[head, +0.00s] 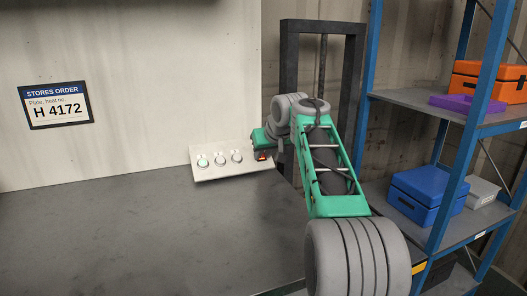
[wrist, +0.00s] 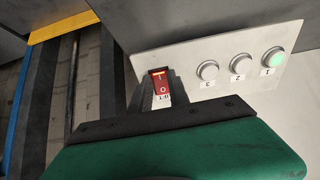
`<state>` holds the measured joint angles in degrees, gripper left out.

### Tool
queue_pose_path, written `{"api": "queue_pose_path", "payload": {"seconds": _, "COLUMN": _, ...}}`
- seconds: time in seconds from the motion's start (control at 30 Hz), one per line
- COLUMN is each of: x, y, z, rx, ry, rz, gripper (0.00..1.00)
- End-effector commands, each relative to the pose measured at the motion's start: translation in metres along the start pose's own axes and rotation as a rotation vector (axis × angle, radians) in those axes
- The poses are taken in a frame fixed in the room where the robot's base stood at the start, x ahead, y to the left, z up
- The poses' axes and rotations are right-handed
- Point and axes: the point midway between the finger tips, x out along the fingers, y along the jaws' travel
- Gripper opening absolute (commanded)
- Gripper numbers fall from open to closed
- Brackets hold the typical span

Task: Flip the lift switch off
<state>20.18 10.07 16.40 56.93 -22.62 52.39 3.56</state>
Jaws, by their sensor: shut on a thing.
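The lift switch (wrist: 159,79) is a red rocker marked I and O, with an amber lit strip at its I end. It is set in a pale sloped panel (wrist: 215,72), and its LIFT label is partly hidden by my gripper. In the head view the panel (head: 205,174) stands at the back of the grey bench, with a small orange glow at its right end beside my gripper (head: 262,157). In the wrist view my gripper (wrist: 161,98) has its dark fingers at the O end of the switch, one on each side, shut on it.
Three round buttons sit on the panel: button 1 (wrist: 274,58) glows green, buttons 2 (wrist: 241,66) and 3 (wrist: 208,71) are unlit. The bench top (head: 130,230) is clear. A dark upright frame (head: 290,60) and a blue shelf rack (head: 368,75) with boxes stand right.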

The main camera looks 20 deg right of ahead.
Motion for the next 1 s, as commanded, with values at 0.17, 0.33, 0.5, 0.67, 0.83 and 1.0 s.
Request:
{"api": "queue_pose_path", "payload": {"seconds": 0.17, "x": -0.0094, "y": -0.0005, "z": -0.0123, "rx": 0.001, "ry": -0.079, "rz": -0.002, "gripper": 0.0}}
{"api": "queue_pose_path", "payload": {"seconds": 0.33, "x": -0.0092, "y": -0.0002, "z": -0.0145, "rx": 0.001, "ry": -0.161, "rz": -0.002, "gripper": 0.0}}
{"api": "queue_pose_path", "payload": {"seconds": 0.5, "x": -0.0064, "y": -0.0003, "z": -0.0132, "rx": 0.0, "ry": -0.217, "rz": -0.001, "gripper": 0.0}}
{"api": "queue_pose_path", "payload": {"seconds": 0.67, "x": -0.0027, "y": -0.0005, "z": -0.0096, "rx": -0.001, "ry": -0.236, "rz": -0.002, "gripper": 0.0}}
{"api": "queue_pose_path", "payload": {"seconds": 0.83, "x": -0.0017, "y": -0.0005, "z": -0.0086, "rx": -0.001, "ry": -0.236, "rz": -0.001, "gripper": 0.0}}
{"api": "queue_pose_path", "payload": {"seconds": 1.0, "x": -0.0019, "y": -0.0004, "z": -0.0086, "rx": -0.001, "ry": -0.235, "rz": -0.001, "gripper": 0.28}}
